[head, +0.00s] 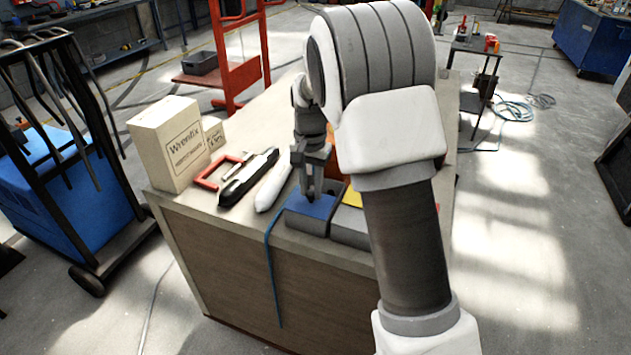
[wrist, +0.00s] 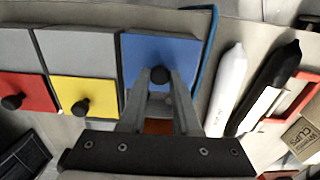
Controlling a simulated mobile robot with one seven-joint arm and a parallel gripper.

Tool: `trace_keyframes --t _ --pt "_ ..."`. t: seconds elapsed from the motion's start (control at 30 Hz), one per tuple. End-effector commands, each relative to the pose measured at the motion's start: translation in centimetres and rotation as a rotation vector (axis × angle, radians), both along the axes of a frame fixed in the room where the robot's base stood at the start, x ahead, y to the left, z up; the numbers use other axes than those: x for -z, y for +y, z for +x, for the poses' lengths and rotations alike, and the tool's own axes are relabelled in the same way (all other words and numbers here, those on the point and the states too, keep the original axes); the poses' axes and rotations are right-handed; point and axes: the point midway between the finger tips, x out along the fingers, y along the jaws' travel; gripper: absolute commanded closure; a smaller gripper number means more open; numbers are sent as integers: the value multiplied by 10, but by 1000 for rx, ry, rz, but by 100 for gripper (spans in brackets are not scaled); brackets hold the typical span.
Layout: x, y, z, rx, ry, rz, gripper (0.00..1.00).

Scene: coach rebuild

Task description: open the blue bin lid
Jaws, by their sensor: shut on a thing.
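The blue bin lid (head: 318,208) lies flat on a grey bin at the front of the bench, and it fills the middle of the wrist view (wrist: 135,55). A round black knob (wrist: 160,74) sits on the lid near its edge. My gripper (head: 310,196) reaches down onto the lid from above. In the wrist view its two fingers (wrist: 160,78) close on the knob from both sides. The lid looks closed; I cannot see inside the bin.
A yellow lid (wrist: 90,92) and a red lid (wrist: 22,90) with black knobs sit beside the blue one. A white tube (head: 272,184), a black tube (head: 248,178), a red-framed tool (head: 208,183) and a carton (head: 165,145) lie left. A blue cord (head: 273,270) hangs over the front edge.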

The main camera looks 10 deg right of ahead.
Motion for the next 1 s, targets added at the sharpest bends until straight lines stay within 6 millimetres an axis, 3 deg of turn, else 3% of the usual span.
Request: trace_keyframes --t 0.3,0.33,0.5,0.83,1.0 --pt "0 2 -2 -1 -1 1 100" --pt "0 2 -2 -1 -1 1 68" --pt "0 2 -2 -1 -1 1 38" --pt "-2 1 -2 -1 0 0 38" --pt "-23 1 -1 -1 -3 1 38"
